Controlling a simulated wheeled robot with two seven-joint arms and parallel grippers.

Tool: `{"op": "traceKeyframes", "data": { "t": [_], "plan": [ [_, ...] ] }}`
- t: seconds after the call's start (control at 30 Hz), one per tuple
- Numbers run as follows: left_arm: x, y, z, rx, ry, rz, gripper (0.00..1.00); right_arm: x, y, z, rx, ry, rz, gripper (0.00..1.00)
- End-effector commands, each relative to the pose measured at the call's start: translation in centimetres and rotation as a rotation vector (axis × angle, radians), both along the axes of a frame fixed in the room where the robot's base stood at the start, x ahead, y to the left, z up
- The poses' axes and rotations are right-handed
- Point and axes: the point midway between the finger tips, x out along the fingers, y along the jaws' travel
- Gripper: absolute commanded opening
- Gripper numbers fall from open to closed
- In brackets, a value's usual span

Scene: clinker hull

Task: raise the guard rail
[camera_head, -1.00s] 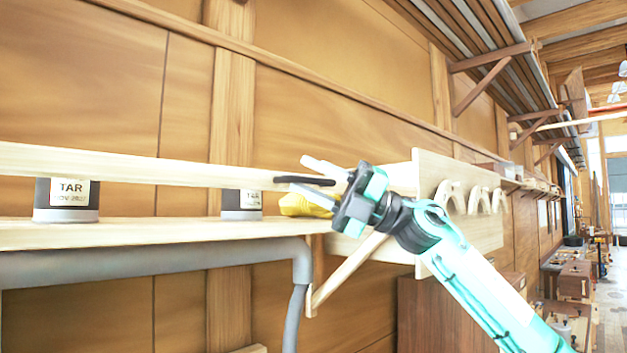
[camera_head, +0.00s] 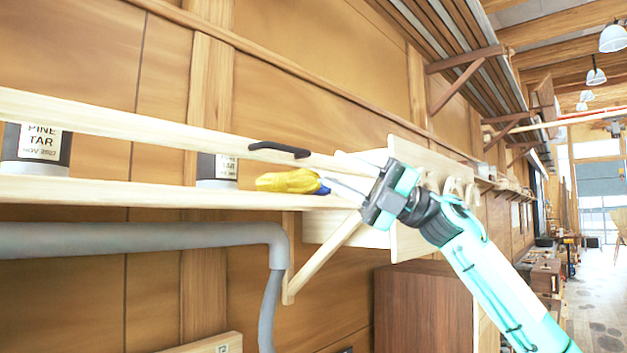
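The guard rail (camera_head: 120,118) is a long pale wooden bar running in front of the shelf, a gap above the shelf board (camera_head: 110,190). A black handle (camera_head: 279,150) sits on the rail near its right end. My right gripper (camera_head: 334,168) is just right of the handle, its pale fingers spread and pointing left. The fingers look empty and apart from the handle. The gripper partly hides the rail's right end. My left gripper is not in view.
A pine tar tin (camera_head: 37,148) and a second tin (camera_head: 217,168) stand on the shelf, partly behind the rail. A yellow and blue item (camera_head: 290,181) lies near the shelf's right end. A grey pipe (camera_head: 130,240) runs below. A brown cabinet (camera_head: 425,305) stands lower right.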

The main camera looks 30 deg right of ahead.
Motion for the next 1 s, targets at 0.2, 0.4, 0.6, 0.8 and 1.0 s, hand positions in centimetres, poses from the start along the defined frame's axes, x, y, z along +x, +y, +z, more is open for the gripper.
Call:
{"op": "traceKeyframes", "data": {
  "t": [0.2, 0.4, 0.6, 0.8, 1.0],
  "plan": [
    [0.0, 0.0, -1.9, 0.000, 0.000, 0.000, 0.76, -1.0, -2.7, -1.5, 0.000, 0.000, 0.000, 0.32],
    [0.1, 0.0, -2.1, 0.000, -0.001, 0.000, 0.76, -1.3, -3.4, -1.6, 0.000, -0.001, 0.001, 0.32],
    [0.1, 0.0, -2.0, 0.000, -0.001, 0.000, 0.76, -1.3, -3.4, -1.5, 0.000, -0.001, 0.001, 0.32],
    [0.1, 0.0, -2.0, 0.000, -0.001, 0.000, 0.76, -1.3, -3.4, -1.5, 0.000, -0.001, 0.001, 0.32],
    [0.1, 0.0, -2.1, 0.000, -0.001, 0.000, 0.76, -0.6, -2.9, -2.2, 0.015, 0.011, 0.008, 0.32]
  ]
}}
